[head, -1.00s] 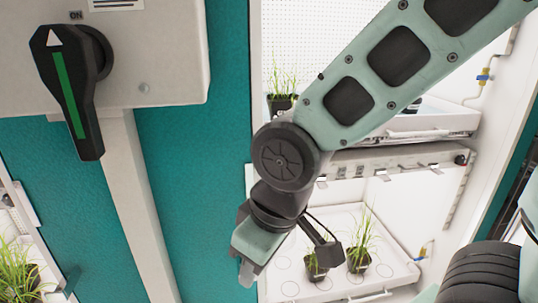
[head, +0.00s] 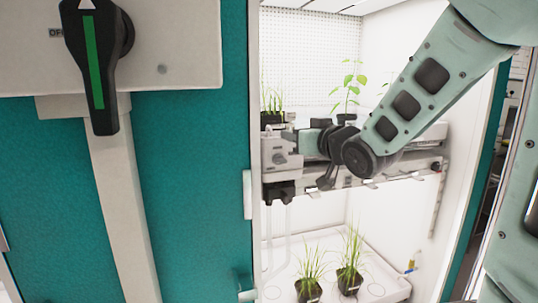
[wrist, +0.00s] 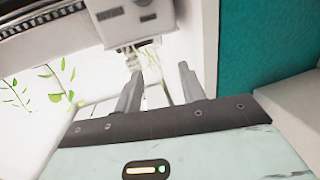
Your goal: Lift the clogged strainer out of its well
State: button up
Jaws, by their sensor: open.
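My gripper (wrist: 160,72) is open and empty in the wrist view, its two grey fingers apart. In the head view my gripper (head: 291,134) points left at the height of the upper shelf, beside a pale housing (head: 282,160) with dark fittings below. In the wrist view a pale box with dark slots (wrist: 133,18) lies just beyond the fingertips. A small clear or whitish piece (wrist: 132,60) shows near the left fingertip. I cannot tell whether it is the strainer, and I cannot make out the well.
The teal cabinet wall (head: 190,190) and a panel with a green-marked dial (head: 97,60) stand to the left. Potted plants (head: 350,272) stand on the lower tray (head: 383,287). A leafy plant (head: 347,92) and grass (head: 272,102) stand on the upper level.

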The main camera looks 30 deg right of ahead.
aim_at(269, 126)
jog(key=w+p, duration=0.2)
jog(key=p, duration=0.1)
jog(key=w+p, duration=0.2)
jog(key=p, duration=0.2)
jog(key=shift+d+r, duration=0.1)
jog(key=shift+r, duration=0.1)
jog(key=p, duration=0.5)
jog(key=shift+w+p, duration=0.3)
jog(key=w+p, duration=0.2)
jog(key=w, duration=0.1)
jog(key=w+f+p, duration=0.1)
jog(key=shift+w+d+p, duration=0.25)
jog(key=shift+w+p, duration=0.05)
jog(key=shift+w+d+f+p, duration=0.15)
jog(key=shift+w+p, duration=0.35)
jog(key=shift+w, duration=0.85)
jog(key=shift+w+d+p, duration=0.15)
jog(key=shift+w+p, duration=0.35)
jog(key=shift+w, duration=0.85)
grip_shut()
